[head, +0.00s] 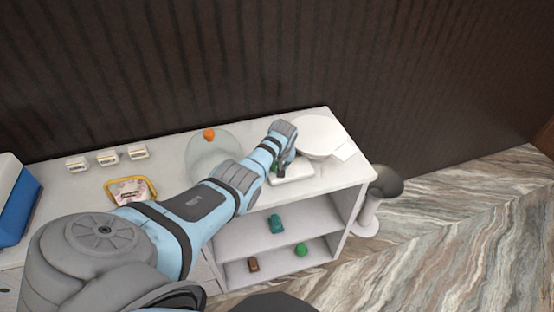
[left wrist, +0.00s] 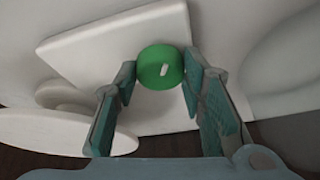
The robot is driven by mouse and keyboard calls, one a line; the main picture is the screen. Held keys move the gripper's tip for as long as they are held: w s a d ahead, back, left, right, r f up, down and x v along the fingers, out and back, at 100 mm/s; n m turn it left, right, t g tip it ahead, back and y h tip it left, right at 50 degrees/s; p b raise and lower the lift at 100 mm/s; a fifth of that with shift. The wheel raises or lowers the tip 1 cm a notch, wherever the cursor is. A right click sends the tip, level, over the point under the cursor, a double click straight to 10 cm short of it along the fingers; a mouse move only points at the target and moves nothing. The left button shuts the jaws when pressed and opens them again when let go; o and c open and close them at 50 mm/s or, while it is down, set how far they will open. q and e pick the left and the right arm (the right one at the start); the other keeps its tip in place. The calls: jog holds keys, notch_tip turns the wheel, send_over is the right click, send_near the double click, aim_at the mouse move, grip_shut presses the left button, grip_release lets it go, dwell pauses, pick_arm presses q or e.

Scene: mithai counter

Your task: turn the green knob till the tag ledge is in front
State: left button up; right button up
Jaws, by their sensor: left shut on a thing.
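The green knob (left wrist: 161,67) is round with a short white mark on its face. It sits against a white panel (left wrist: 95,40) in the left wrist view. My left gripper (left wrist: 160,85) has its teal-padded fingers on either side of the knob, shut on it. In the head view this gripper (head: 281,168) is at the white box (head: 296,174) on the right of the counter, and the arm hides most of the knob. A white round piece (head: 318,132) with a flat white plate (head: 343,151) is beside it. I cannot tell which part is the tag ledge. My right gripper is out of view.
A clear dome (head: 205,155) with an orange top stands left of my gripper. A yellow-rimmed tray (head: 147,184), white labelled blocks (head: 108,158) and a blue box (head: 18,205) are farther left. Shelves below hold a teal item (head: 276,223), a green one (head: 301,250) and a brown one (head: 254,265).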

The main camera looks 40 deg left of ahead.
pick_arm(q)
jog(key=n+b, duration=0.1)
jog(key=n+g+b, duration=0.1)
jog(key=n+b, duration=0.1)
jog(key=shift+w+f+y, duration=0.15)
jog(key=shift+f+y, duration=0.05)
jog(key=shift+y, duration=0.2)
jog(key=shift+d+r+n+g+b, duration=0.15)
jog(key=shift+n+g+b, duration=0.15)
jog(key=shift+n+b, duration=0.9)
jog(key=o, duration=1.1)
jog(key=shift+o, duration=0.2)
jog(key=v, duration=1.2)
